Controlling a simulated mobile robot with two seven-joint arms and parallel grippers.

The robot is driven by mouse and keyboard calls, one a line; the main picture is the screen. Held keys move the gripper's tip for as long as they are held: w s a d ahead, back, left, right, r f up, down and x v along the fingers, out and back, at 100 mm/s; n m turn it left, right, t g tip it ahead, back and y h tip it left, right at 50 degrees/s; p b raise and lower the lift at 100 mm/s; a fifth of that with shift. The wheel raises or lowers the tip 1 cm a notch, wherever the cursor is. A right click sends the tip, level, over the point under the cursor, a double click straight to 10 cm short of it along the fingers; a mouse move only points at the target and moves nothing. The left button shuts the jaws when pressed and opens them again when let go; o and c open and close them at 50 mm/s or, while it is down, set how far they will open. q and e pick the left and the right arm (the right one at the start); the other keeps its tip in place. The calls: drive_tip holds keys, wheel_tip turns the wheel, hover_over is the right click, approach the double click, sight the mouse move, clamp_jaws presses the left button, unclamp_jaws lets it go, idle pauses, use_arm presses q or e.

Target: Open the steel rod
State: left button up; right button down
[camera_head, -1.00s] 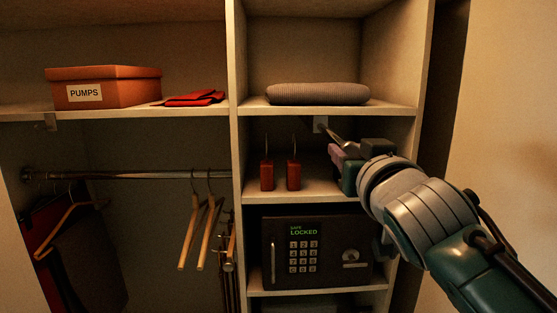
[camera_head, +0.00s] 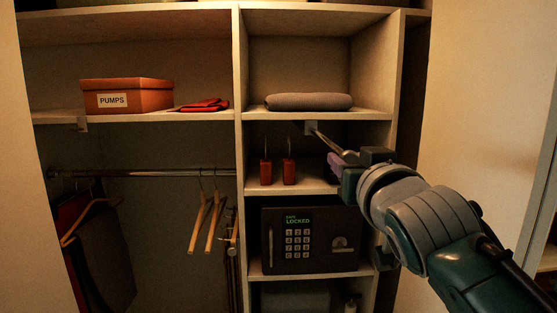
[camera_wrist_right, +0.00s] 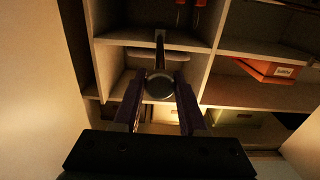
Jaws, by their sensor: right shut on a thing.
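The steel rod (camera_head: 327,142) is a thin metal bar that slants down from a small pale plate (camera_head: 311,128) under the upper right shelf board. Its near end meets my right gripper (camera_head: 345,164). In the right wrist view the rod (camera_wrist_right: 159,52) runs away from me, and its round dark end (camera_wrist_right: 158,86) sits between the two purple fingers of my right gripper (camera_wrist_right: 157,92). The right gripper is shut on the rod. My left gripper is in neither view.
A locked safe (camera_head: 311,240) stands below. A folded grey cloth (camera_head: 309,102) lies on the shelf above. Hangers (camera_head: 205,222) hang from the rail (camera_head: 140,174) at left. Cabinet walls stand close to my right arm.

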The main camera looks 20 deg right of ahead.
drive_tip(key=shift+c, duration=2.3)
unclamp_jaws()
drive_tip(key=b+v, duration=0.3)
drive_tip(key=v, duration=0.7)
drive_tip(key=s+f+n+g+y, duration=0.2)
drive_tip(key=s+f+g, duration=0.5)
drive_tip(key=f, duration=0.6)
drive_tip(key=s+a+f+n+g+y, duration=0.1)
drive_tip(key=s+a+f+g, duration=0.2)
drive_tip(key=s, duration=0.5)
drive_tip(key=s+a+f+n+g+y, duration=0.15)
drive_tip(key=s+f+g, duration=0.3)
drive_tip(key=s, duration=0.45)
wheel_tip(320, 180, up, 12)
drive_tip(key=p, duration=1.2)
drive_tip(key=shift+d+f+t, duration=0.2)
drive_tip(key=shift+t, duration=0.15)
